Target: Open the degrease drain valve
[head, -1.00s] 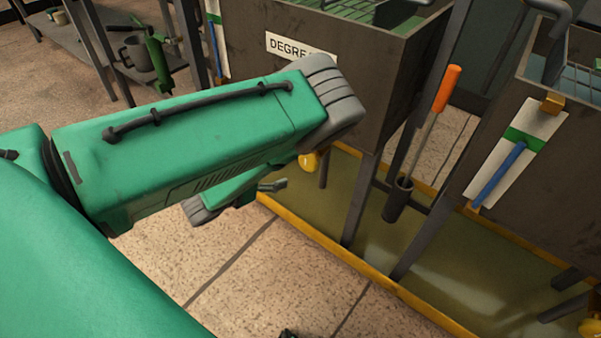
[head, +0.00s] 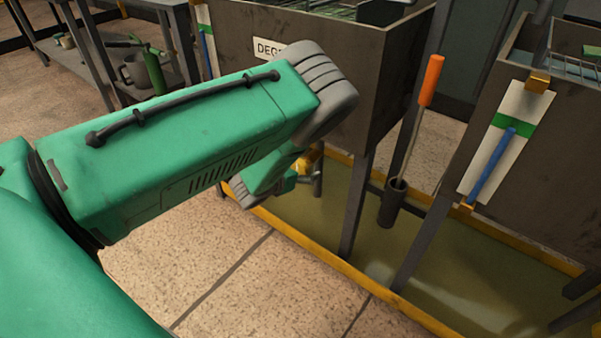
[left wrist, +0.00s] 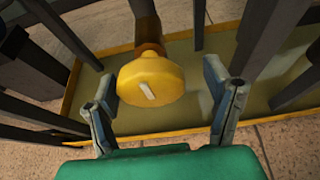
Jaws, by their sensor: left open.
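The degrease drain valve is a round yellow knob (left wrist: 150,82) with a pale mark on its face, on a brown pipe below the degrease tank (head: 335,75). In the head view the knob (head: 306,162) is partly hidden by my left arm. My left gripper (left wrist: 160,72) is open, with one finger on each side of the knob. Gaps show between fingers and knob in the left wrist view; I cannot tell any contact. In the head view the gripper (head: 291,178) is mostly hidden behind my own arm. My right gripper is out of view.
A yellow-edged drip tray (head: 330,258) lies under the tanks, with dark legs rising from it. An orange-handled tool (head: 430,82) stands in a dark holder (head: 394,203). Another tank (head: 560,160) stands right. The tiled floor (head: 250,285) in front is clear.

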